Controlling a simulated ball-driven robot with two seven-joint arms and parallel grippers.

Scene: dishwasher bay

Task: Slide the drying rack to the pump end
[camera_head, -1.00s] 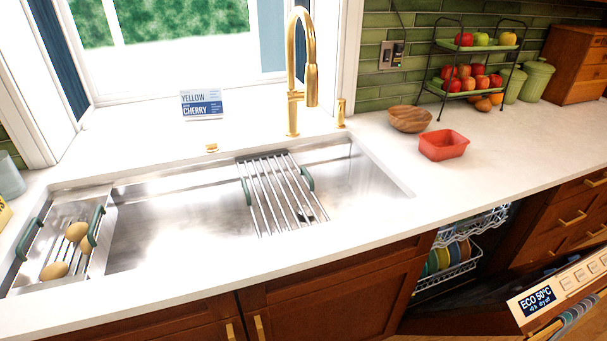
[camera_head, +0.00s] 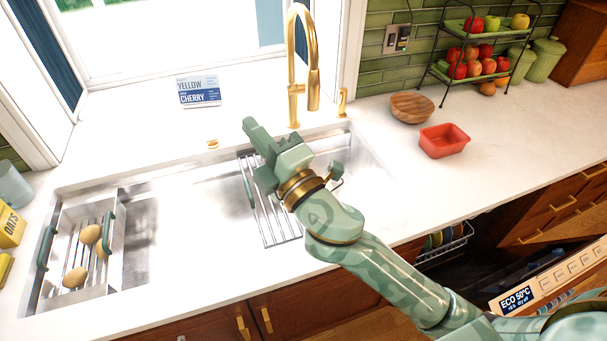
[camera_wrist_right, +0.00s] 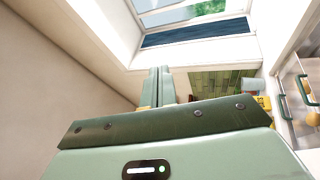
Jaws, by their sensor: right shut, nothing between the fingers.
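The drying rack (camera_head: 278,228), a metal frame with long thin bars, lies across the middle of the steel sink (camera_head: 185,220). Its left handle (camera_head: 249,191) shows; my right arm hides much of its middle and right. The gold pump (camera_head: 342,102) stands behind the sink, right of the faucet. My right gripper (camera_head: 250,127) is shut and empty. In the picture it overlaps the rack's back end; its height above the rack is hard to tell. In the right wrist view its fingers (camera_wrist_right: 160,86) are together, with no rack visible. My left gripper is not in view.
A tray (camera_head: 112,270) with several round tan items (camera_head: 76,277) sits at the sink's left end. The gold faucet (camera_head: 296,70) rises behind the sink. A red tub (camera_head: 444,141) and a wooden bowl (camera_head: 411,107) stand on the right counter.

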